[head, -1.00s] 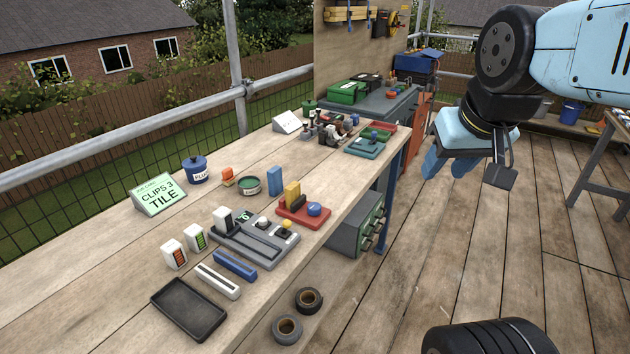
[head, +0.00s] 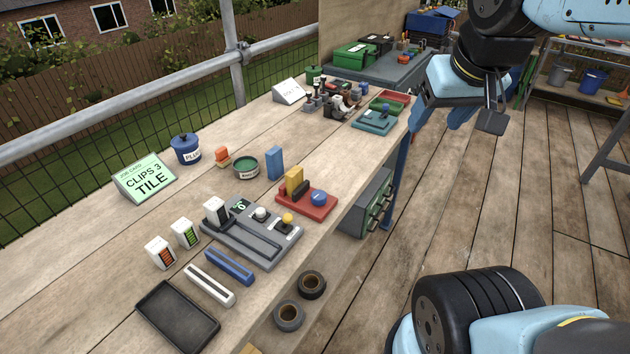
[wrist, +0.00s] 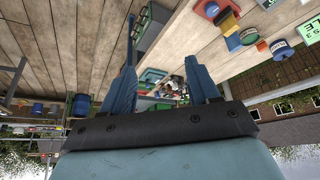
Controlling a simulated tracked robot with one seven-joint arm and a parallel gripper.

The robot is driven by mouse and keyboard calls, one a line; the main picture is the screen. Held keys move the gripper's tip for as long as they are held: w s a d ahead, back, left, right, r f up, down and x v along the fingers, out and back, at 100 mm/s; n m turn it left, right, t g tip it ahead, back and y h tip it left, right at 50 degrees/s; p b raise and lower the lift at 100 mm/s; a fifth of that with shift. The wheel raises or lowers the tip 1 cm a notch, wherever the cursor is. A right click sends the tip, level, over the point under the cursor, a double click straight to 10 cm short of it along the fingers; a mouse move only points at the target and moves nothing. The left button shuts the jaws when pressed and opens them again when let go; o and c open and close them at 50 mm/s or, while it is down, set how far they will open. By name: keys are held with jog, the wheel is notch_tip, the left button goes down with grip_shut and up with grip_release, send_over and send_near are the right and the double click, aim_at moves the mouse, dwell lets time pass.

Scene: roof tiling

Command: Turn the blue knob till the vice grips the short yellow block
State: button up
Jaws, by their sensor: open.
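The vice (head: 297,205) is a red base on the bench, right of the grey device. The yellow block (head: 294,181) stands upright on it, beside a dark jaw (head: 303,189). I cannot tell whether the jaw touches the block. The round blue knob (head: 318,198) sits at the vice's right end. In the wrist view the knob (wrist: 248,36) and yellow block (wrist: 228,20) show at the upper right. My gripper (head: 436,112) is open and empty, off the bench's right edge, well apart from the vice. Its two blue fingers are spread in the wrist view (wrist: 165,90).
A grey device (head: 252,236) with a yellow button stands left of the vice. A blue block (head: 275,163) and green tin (head: 246,163) are behind it. A teal tray (head: 374,122) lies farther along the bench. The bench is bare between vice and teal tray.

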jog(key=shift+o, duration=0.6)
jog(key=w+a+f+n+g, duration=0.1)
jog(key=w+a+n+g, duration=0.1)
jog(key=w+a+n, duration=0.1)
jog(key=w+n, duration=0.1)
jog(key=w, duration=0.1)
jog(key=shift+w+a+f, duration=0.3)
jog(key=shift+f, duration=0.05)
jog(key=n+g+h, duration=0.4)
jog(key=n+h, duration=0.1)
jog(key=n, duration=0.8)
send_over(318, 194)
jog(key=a, duration=0.5)
notch_tip(318, 194, down, 16)
jog(key=x, duration=1.2)
jog(key=shift+w+a+f, duration=0.2)
jog(key=shift+a+f, duration=0.05)
jog(key=shift+f, duration=0.15)
jog(key=c, duration=1)
jog(key=shift+c, duration=0.3)
